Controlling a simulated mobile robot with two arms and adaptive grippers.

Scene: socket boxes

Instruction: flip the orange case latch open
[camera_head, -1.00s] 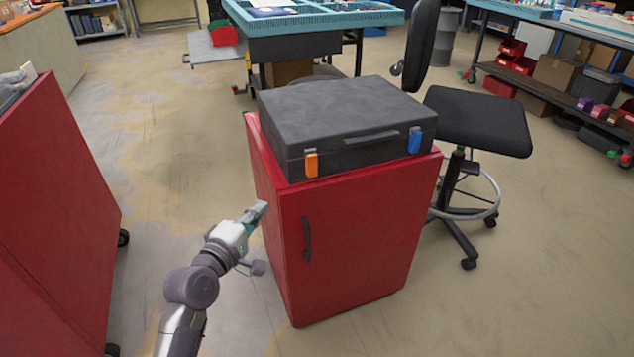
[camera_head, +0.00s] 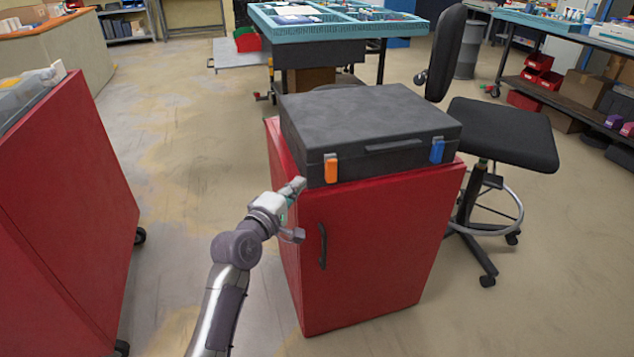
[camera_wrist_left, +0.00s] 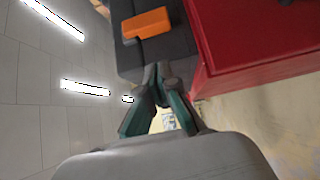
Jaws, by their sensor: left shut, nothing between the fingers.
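A dark grey case (camera_head: 365,125) lies closed on top of a red cabinet (camera_head: 375,250). Its orange latch (camera_head: 331,170) is on the left of the front face, and a blue latch (camera_head: 437,150) is on the right. My left gripper (camera_head: 298,186) is shut and empty, a little left of and below the orange latch, apart from it. In the left wrist view the closed fingertips (camera_wrist_left: 158,72) point toward the case, with the orange latch (camera_wrist_left: 147,22) just beyond them. My right gripper is not in view.
Another red cabinet (camera_head: 70,210) stands at the left, with free floor between. A black chair (camera_head: 500,135) is close on the right. A blue-topped workbench (camera_head: 335,30) stands behind. The cabinet's dark door handle (camera_head: 322,245) sticks out below the case.

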